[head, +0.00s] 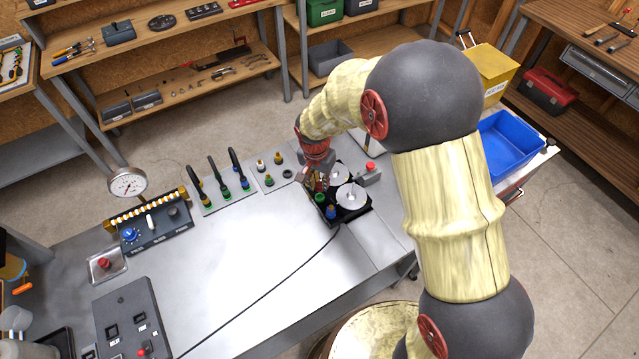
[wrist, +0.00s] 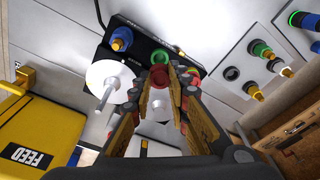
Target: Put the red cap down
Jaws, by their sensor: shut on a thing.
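My gripper (wrist: 165,80) is low over the black tray and shut on the red cap (wrist: 159,76), a small dark red ring seen between the fingertips in the wrist view. In the head view my gripper (head: 319,181) reaches down at the left side of the black tray (head: 352,213); the cap cannot be made out there. A green-ringed fitting (wrist: 161,54) shows just beyond the cap, and a blue-capped fitting (wrist: 121,39) stands farther left on the tray. Whether the cap touches anything below it cannot be told.
Two white discs (head: 350,195) sit on the tray. A grey block with a red knob (head: 370,167) stands behind it. A plate with several small fittings (head: 269,181) lies to the left. A black cable (head: 262,292) crosses the clear front bench. A blue bin (head: 511,143) is right.

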